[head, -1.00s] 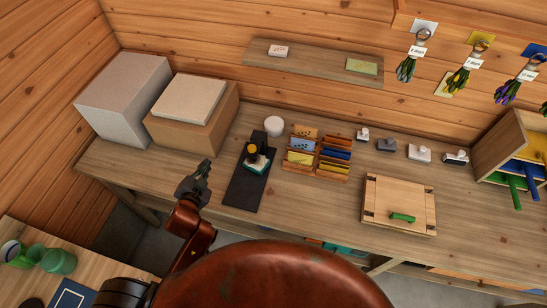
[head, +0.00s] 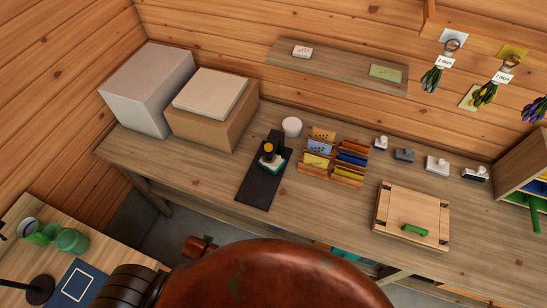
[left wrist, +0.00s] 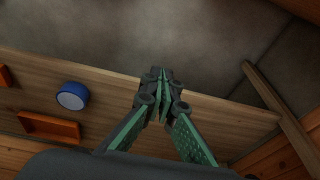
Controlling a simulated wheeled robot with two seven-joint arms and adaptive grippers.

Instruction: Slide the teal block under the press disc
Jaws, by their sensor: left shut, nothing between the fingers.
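The teal block (head: 270,168) with a pale top sits at the foot of the small black press (head: 277,137), on the dark base strip (head: 259,192). My right gripper is in neither view.
A white round container (head: 292,127) and a rack of coloured cards (head: 318,162) stand beside the press. Cardboard boxes (head: 205,125) stand left, a wooden board with a green handle (head: 412,212) right. The bench front left of the strip is clear. A blue round object (left wrist: 72,96) shows in the left wrist view.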

